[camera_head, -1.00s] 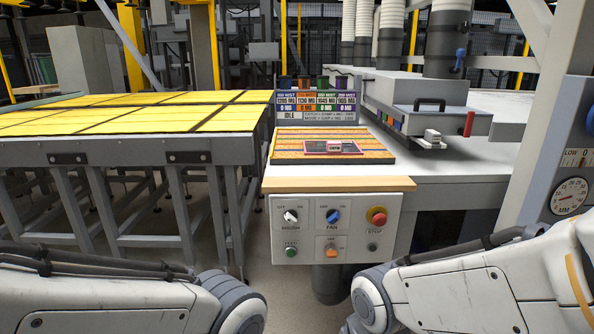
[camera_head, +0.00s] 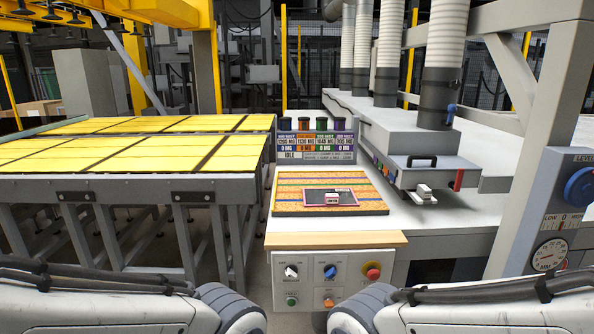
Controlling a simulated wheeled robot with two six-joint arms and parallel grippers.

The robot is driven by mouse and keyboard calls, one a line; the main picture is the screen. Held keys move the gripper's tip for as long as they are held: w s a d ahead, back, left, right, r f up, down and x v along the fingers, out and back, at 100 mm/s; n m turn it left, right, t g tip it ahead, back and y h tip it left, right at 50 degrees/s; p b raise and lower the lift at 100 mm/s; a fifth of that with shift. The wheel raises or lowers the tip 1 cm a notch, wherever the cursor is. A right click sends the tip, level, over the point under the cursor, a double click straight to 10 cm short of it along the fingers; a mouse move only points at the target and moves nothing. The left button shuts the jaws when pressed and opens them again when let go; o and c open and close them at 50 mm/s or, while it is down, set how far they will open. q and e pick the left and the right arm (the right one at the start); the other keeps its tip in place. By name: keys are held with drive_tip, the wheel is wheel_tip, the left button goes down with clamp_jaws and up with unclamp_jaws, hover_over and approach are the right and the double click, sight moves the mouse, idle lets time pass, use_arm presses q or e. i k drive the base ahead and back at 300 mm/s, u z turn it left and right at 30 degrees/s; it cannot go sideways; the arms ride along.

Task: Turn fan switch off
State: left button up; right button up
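The control panel (camera_head: 353,263) is on the front of the workbench, low in the middle of the view. The blue fan switch (camera_head: 330,271) sits at its top middle; its label is too small to read clearly now. A white knob (camera_head: 291,271) is to its left and a red stop button (camera_head: 372,271) to its right. A green button (camera_head: 292,301) and an orange switch (camera_head: 328,303) are below. Both my arms show at the bottom, left and right of the panel. Neither gripper is in view.
A corkboard with a dark framed piece (camera_head: 330,197) lies on the bench above the panel. A wooden edge (camera_head: 337,240) juts over the panel. A yellow-topped table (camera_head: 110,155) stands left. A gauge column (camera_head: 563,220) stands right.

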sight(329, 271)
drive_tip(key=u, duration=1.45)
drive_tip(key=k, duration=0.6)
drive_tip(key=z, duration=0.9)
